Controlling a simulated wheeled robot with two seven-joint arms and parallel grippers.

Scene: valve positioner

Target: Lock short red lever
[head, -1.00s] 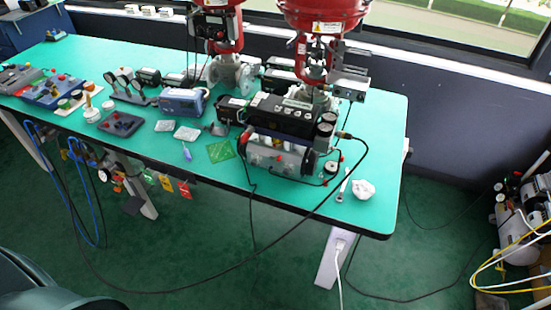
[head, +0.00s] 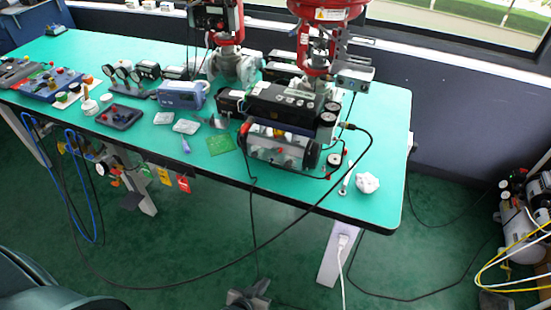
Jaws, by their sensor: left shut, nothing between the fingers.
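My left gripper (head: 248,296) shows at the bottom edge of the head view, low in front of the table and well apart from everything on it. It is shut and empty. I cannot make out a short red lever for certain. Small red and yellow parts (head: 280,150) show on the grey valve positioner assembly (head: 275,148) at the table's front right, too small to tell apart. Red and yellow tags (head: 183,185) hang under the table's front edge. My right gripper is not in view.
Two red actuators (head: 326,10) stand behind. A black cable (head: 300,217) loops down in front of the table.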

